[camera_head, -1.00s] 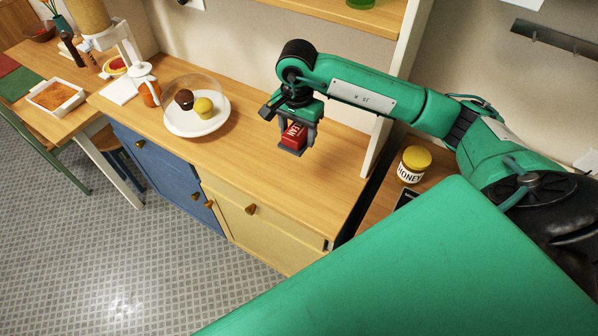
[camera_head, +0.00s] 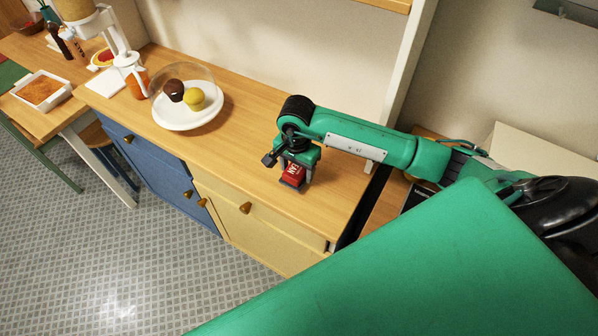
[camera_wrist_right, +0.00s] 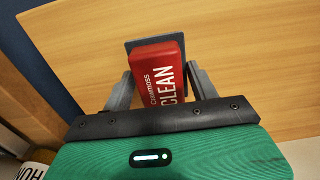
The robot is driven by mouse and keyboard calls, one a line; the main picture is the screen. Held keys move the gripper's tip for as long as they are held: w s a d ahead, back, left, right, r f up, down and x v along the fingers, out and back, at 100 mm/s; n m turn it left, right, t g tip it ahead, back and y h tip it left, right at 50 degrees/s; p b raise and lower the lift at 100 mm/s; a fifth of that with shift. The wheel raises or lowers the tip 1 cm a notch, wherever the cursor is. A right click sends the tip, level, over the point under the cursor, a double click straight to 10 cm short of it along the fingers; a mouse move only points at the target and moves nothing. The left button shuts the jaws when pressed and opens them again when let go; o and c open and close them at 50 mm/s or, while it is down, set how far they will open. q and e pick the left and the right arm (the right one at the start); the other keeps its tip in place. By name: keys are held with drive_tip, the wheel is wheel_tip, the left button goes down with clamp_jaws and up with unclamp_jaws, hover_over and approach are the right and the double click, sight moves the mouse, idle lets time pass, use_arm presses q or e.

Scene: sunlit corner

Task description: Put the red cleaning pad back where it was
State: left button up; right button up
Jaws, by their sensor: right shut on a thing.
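The red cleaning pad (camera_head: 293,175) has white "CLEAN" lettering and a dark grey flat base. My right gripper (camera_head: 296,179) is shut on it, just over the wooden counter (camera_head: 245,165) towards its right end. In the right wrist view the pad (camera_wrist_right: 160,75) sits between the two grey fingers of the gripper (camera_wrist_right: 158,88), with the counter (camera_wrist_right: 240,50) filling the background. I cannot tell whether the pad's base touches the counter. My left gripper is not in view.
A white plate (camera_head: 188,117) with two muffins under a clear dome stands on the counter to the left. A blue cabinet (camera_head: 150,165) and a yellow cabinet (camera_head: 235,220) are below. The counter around the pad is clear.

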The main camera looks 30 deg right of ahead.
sight(297, 167)
wheel_tip(297, 167, down, 2)
drive_tip(key=shift+w+d+f, duration=0.1)
drive_tip(key=shift+w+f, duration=0.05)
drive_tip(key=shift+f, duration=0.15)
drive_tip(key=shift+b, duration=0.45)
drive_tip(key=o, duration=0.9)
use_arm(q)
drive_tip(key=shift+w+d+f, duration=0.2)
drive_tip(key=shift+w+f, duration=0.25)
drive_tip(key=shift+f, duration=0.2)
use_arm(e)
drive_tip(key=shift+o, duration=0.2)
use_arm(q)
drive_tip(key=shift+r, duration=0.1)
use_arm(e)
drive_tip(key=shift+r, duration=0.1)
drive_tip(key=shift+r+p, duration=0.2)
drive_tip(key=shift+p, duration=0.2)
use_arm(q)
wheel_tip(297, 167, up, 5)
drive_tip(key=p, duration=0.4)
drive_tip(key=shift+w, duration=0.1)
use_arm(e)
wheel_tip(297, 167, up, 12)
drive_tip(key=shift+f, duration=0.15)
